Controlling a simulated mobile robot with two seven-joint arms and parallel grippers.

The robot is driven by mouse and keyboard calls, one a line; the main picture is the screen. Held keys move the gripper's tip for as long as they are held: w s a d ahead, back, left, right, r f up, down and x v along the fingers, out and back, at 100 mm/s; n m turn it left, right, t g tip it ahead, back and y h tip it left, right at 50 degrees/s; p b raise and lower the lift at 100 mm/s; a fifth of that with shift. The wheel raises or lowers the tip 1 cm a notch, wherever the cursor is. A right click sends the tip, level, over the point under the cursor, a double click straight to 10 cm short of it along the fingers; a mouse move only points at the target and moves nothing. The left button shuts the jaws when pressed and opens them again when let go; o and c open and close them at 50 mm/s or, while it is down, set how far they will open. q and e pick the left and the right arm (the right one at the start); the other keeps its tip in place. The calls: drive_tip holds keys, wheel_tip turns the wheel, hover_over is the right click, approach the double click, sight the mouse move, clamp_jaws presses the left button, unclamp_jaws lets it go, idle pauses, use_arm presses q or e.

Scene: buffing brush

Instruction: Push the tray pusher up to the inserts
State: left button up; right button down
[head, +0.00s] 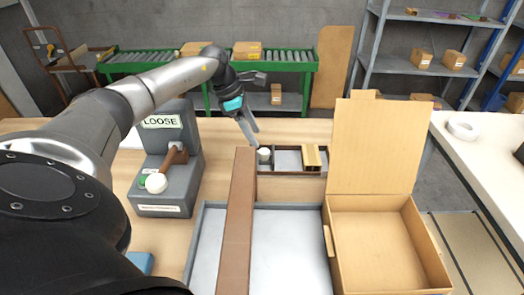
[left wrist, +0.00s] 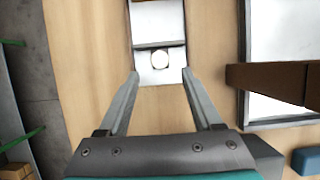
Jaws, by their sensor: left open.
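A narrow dark-walled tray (head: 292,174) lies on the table behind the long brown bar. A white round knob (head: 264,154) stands at its left end, seemingly on the tray pusher; the knob also shows in the left wrist view (left wrist: 160,59), beside a dark crosswise strip (left wrist: 158,45). A tan block (head: 312,156), perhaps an insert, sits toward the tray's right end. My left gripper (head: 247,126) is open, above and left of the knob. In the left wrist view its fingertips (left wrist: 160,73) straddle the tray's knob end with nothing between them. Contact cannot be told. My right gripper is not in view.
A long brown bar (head: 240,215) crosses a grey tray (head: 290,250) in front. An open cardboard box (head: 380,245) is at right. Bare table shows around the narrow tray.

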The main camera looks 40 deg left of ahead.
sight(264, 150)
use_arm(q)
drive_tip(key=b+x, duration=0.1)
drive_tip(key=x, duration=0.5)
drive_tip(key=shift+f, duration=0.35)
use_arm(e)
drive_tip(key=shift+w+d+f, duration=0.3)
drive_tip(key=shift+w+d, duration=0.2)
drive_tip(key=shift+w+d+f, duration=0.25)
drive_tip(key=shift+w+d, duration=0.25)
use_arm(q)
clamp_jaws()
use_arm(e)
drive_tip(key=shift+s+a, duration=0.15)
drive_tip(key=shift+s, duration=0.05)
use_arm(q)
drive_tip(key=shift+w+d, duration=0.1)
